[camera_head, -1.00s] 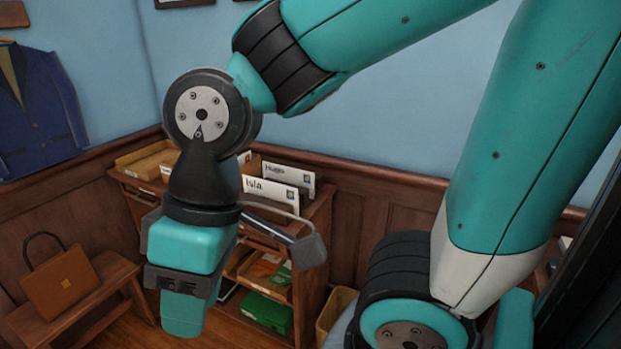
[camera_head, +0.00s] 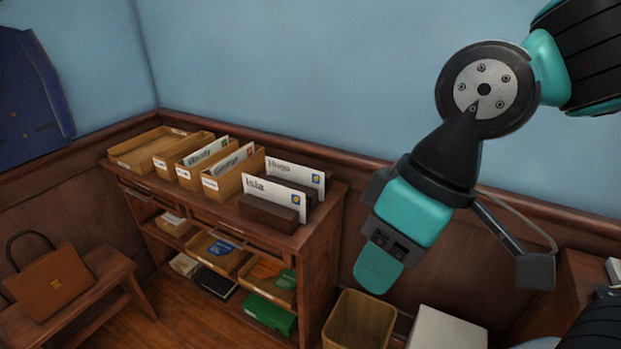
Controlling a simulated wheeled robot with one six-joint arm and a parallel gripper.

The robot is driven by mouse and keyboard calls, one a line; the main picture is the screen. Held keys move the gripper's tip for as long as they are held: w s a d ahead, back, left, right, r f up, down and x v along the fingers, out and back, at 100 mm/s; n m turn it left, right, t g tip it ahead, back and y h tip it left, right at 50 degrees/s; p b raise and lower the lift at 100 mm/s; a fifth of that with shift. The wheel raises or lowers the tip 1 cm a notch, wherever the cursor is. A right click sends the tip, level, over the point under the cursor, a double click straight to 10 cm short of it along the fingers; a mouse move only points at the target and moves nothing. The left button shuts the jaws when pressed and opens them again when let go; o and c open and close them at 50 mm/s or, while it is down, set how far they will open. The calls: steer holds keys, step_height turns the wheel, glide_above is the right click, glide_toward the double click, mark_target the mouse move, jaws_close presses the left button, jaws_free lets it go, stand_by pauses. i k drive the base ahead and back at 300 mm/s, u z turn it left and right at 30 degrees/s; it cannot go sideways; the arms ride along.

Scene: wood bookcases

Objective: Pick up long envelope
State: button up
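Several long white envelopes stand upright on the wooden bookcase's top. One marked "Isla" (camera_head: 275,190) stands in a dark brown holder (camera_head: 268,213) at the front right. One marked "Hugo" (camera_head: 296,175) stands just behind it. Others, marked "Wendy" (camera_head: 207,152) and "George" (camera_head: 233,158), stand in wooden boxes to the left. My gripper (camera_head: 378,268) is to the right of the bookcase, in front of the wall and apart from all the envelopes. Its fingertips point down and I cannot make out a gap between them. No envelope shows in it.
The bookcase (camera_head: 318,245) has lower shelves with trays, papers and a green box (camera_head: 270,312). An empty wooden bin (camera_head: 360,322) and a white box (camera_head: 445,330) stand on the floor to its right. A bench with a brown bag (camera_head: 52,285) is at the left.

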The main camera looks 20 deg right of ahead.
mark_target(312, 179)
steer(key=k, duration=0.65)
steer(key=u, duration=0.65)
steer(key=i, duration=0.6)
steer(key=u, duration=0.85)
steer(key=i, duration=1.35)
steer(key=z, duration=1.1)
steer(key=i, duration=0.6)
steer(key=z, duration=0.65)
